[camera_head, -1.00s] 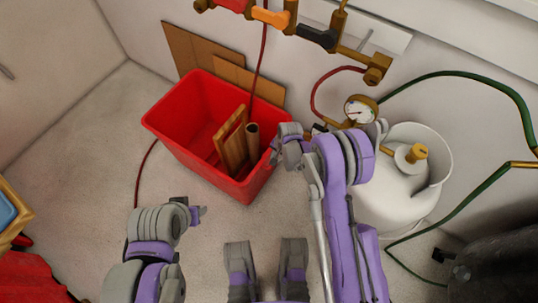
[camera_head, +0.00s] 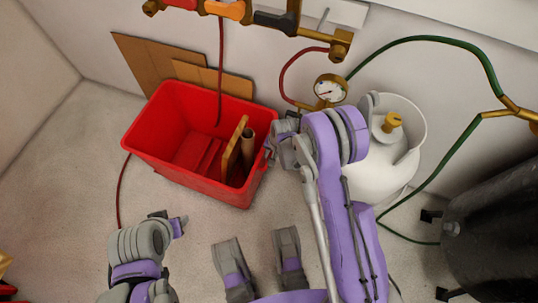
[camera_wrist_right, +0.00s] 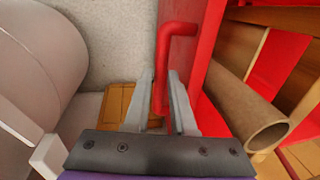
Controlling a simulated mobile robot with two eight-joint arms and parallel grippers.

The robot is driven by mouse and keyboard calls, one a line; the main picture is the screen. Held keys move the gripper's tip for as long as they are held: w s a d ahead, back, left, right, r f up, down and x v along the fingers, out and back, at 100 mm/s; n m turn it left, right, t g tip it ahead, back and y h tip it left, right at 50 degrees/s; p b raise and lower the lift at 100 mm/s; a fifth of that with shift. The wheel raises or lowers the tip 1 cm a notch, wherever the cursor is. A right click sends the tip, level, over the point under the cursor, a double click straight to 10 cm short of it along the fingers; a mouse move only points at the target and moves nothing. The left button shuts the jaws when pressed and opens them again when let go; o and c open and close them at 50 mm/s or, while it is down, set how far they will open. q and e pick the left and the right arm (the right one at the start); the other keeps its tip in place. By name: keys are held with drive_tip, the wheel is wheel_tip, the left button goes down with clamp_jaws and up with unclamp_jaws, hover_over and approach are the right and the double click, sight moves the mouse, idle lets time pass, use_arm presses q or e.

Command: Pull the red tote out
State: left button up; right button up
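The red tote (camera_head: 190,187) stands on the floor near the wall in the head view, with wooden pieces and a cardboard tube inside. My right gripper (camera_head: 270,148) is at the tote's right end. In the right wrist view its two fingers (camera_wrist_right: 163,80) stand either side of the red handle (camera_wrist_right: 161,65), close against it, so it appears shut on it. My left gripper (camera_head: 181,226) is low in the head view, in front of the tote and apart from it. Its fingers are too small to tell open or shut.
A white tank (camera_head: 385,180) stands just right of my right arm. Cardboard sheets (camera_head: 150,60) lean on the wall behind the tote. A red hose (camera_head: 221,60) hangs down to the tote. A black cylinder (camera_head: 495,235) stands far right.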

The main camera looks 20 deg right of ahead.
drive_tip(key=o, duration=0.3)
drive_tip(key=shift+a, duration=0.1)
drive_tip(key=r, duration=0.3)
drive_tip(key=s+d+r+p, duration=0.1)
drive_tip(key=r, duration=0.3)
drive_tip(key=r+p, duration=0.1)
drive_tip(key=r, duration=0.2)
drive_tip(key=shift+s+d+r, duration=0.15)
drive_tip(key=shift+d+r, duration=0.2)
drive_tip(key=shift+d, duration=0.05)
drive_tip(key=shift+o, duration=0.2)
